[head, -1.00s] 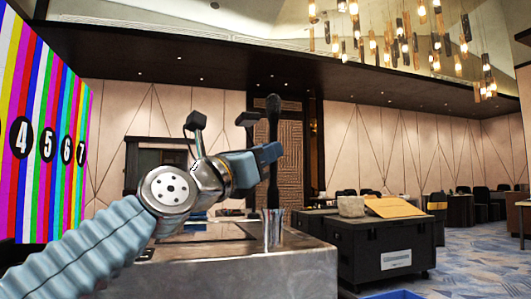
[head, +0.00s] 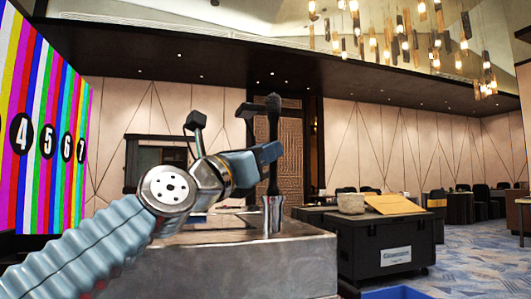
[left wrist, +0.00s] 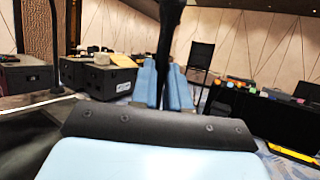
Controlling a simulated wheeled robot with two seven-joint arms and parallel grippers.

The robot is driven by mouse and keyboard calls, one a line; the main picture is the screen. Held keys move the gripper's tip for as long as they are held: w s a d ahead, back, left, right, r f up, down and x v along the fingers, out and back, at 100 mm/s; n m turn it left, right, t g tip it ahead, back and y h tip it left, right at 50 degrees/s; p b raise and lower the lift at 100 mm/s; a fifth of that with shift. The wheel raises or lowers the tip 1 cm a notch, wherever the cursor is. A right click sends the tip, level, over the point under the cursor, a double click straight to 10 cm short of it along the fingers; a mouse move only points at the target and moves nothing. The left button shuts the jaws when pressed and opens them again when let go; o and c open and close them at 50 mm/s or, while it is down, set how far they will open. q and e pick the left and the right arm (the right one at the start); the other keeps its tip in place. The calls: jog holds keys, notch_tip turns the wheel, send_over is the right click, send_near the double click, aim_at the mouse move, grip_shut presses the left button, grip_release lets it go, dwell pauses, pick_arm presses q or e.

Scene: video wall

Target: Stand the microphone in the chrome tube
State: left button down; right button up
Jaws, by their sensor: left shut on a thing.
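The microphone (head: 272,125) is a dark, upright rod with a thicker head at the top. My left gripper (head: 266,154) is shut on its shaft, and the left wrist view shows the dark shaft (left wrist: 170,40) between the blue fingers (left wrist: 163,85). The chrome tube (head: 272,216) stands upright on the metal-topped counter, directly below the gripper. The microphone's lower end goes out of sight at the tube's rim and appears to be inside it. The depth inside is hidden. My right gripper is not in view.
The metal counter (head: 240,265) holds a dark flat panel and two slim dark-headed items (head: 196,122) left of the microphone. A black case (head: 385,250) with a stone-like block and a tan folder stands to the right. A striped screen (head: 45,130) is at left.

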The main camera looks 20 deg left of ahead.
pick_arm(q)
jog(key=shift+f+b, duration=0.9)
jog(key=shift+f, duration=0.2)
jog(key=c, duration=1)
grip_release()
jog(key=shift+c, duration=0.2)
jog(key=b+v, duration=0.3)
jog(key=v, duration=0.3)
jog(key=shift+f+b, duration=0.2)
jog(key=shift+b, duration=0.1)
jog(key=b+v, duration=0.1)
jog(key=v, duration=0.6)
jog(key=shift+s+a+b, duration=0.2)
jog(key=shift+s+b, duration=0.1)
jog(key=shift+s, duration=0.1)
jog(key=shift+r, duration=0.1)
